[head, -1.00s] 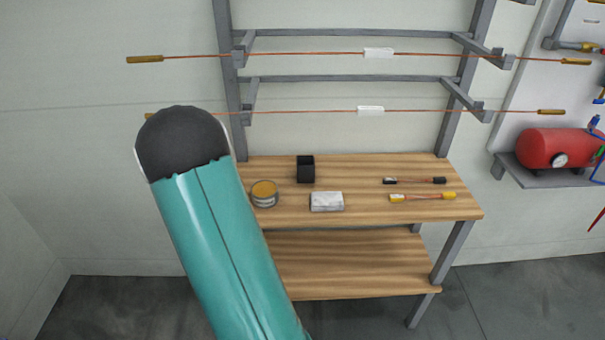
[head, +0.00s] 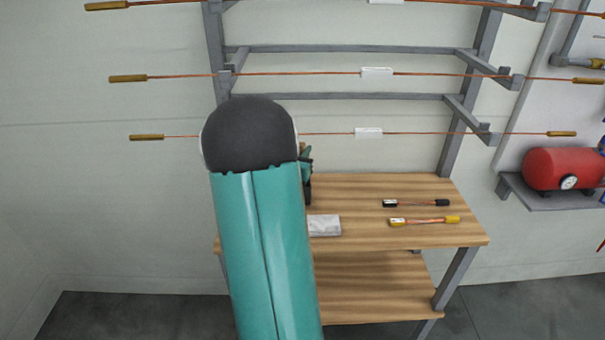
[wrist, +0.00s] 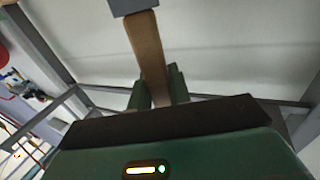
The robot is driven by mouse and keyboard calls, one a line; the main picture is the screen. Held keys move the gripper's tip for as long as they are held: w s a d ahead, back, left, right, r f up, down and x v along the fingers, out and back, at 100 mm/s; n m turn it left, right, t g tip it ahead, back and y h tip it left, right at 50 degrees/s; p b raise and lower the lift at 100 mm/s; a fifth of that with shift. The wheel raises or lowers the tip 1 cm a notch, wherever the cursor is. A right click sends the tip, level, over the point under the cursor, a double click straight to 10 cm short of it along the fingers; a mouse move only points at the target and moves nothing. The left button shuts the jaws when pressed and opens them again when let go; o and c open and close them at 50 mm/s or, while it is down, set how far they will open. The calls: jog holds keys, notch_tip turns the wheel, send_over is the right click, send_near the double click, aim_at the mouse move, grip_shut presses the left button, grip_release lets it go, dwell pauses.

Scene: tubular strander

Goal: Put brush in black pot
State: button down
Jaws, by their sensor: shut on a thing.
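The brush (wrist: 148,45) is in my gripper (wrist: 158,92) in the wrist view. Its brown wooden handle stands between the two green fingers, and a grey block shows at its far end. In the head view my gripper (head: 306,160) shows only in part as green pieces beside my dark arm joint. The black pot (head: 309,190) shows as a narrow dark strip on the table, mostly hidden behind my arm. My gripper appears just above the pot in the picture. I cannot tell the gap between brush and pot.
The wooden table (head: 370,225) holds a grey-white block (head: 324,225), a black-ended tool (head: 416,203) and a yellow-ended tool (head: 424,220). Copper rods (head: 300,73) cross on rack arms above it. A red tank (head: 563,168) sits on a shelf at right.

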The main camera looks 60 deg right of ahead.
jog(key=shift+d+f, duration=0.3)
jog(key=shift+f, duration=0.65)
jog(key=shift+a+f, duration=0.2)
jog(key=shift+f, duration=1.7)
jog(key=shift+f, duration=0.1)
jog(key=c, duration=1.3)
grip_release()
